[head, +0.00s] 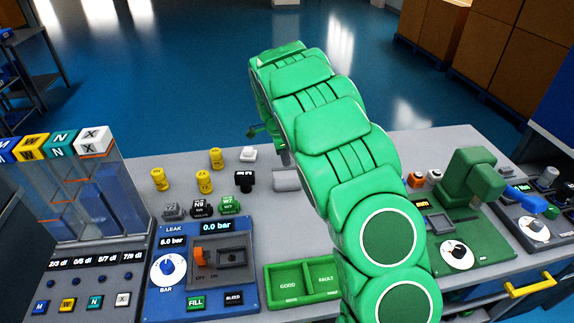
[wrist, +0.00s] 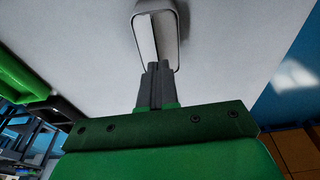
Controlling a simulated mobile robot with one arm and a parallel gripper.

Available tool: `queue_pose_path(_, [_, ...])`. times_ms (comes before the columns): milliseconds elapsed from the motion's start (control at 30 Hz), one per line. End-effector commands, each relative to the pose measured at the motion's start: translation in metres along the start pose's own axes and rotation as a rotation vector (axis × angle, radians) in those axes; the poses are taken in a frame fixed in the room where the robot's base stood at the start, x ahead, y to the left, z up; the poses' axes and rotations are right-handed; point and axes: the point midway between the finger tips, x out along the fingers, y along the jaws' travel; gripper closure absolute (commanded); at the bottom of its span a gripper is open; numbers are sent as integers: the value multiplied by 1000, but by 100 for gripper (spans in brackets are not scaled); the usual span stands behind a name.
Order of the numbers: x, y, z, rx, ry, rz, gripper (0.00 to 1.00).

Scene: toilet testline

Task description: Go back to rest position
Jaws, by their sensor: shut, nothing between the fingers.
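My gripper (wrist: 158,70) shows in the wrist view with its two grey fingers together and nothing between them. The fingertips are close to a pale grey, rounded-edged piece (wrist: 170,20) on a light grey surface; I cannot tell whether they touch it. In the head view my green arm reaches up over the middle of the workbench (head: 140,170) and bends toward its far edge. The fingers are mostly hidden behind the arm there.
A blue leak tester (head: 200,300) and a green tray marked GOOD and FAULT (head: 302,282) stand at the front. Several yellow parts (head: 160,180) stand at the back left. A clear dispenser (head: 85,205) is at left, a green press (head: 468,180) at right. Blue floor lies beyond.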

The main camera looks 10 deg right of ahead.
Motion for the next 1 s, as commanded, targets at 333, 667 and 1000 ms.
queue_pose_path(333, [-38, 0, 1, -2, 0, -2, 100])
queue_pose_path(667, [-68, 32, -21, -109, 7, 2, 100])
queue_pose_path(1000, [-113, 98, -49, -328, -2, 11, 100])
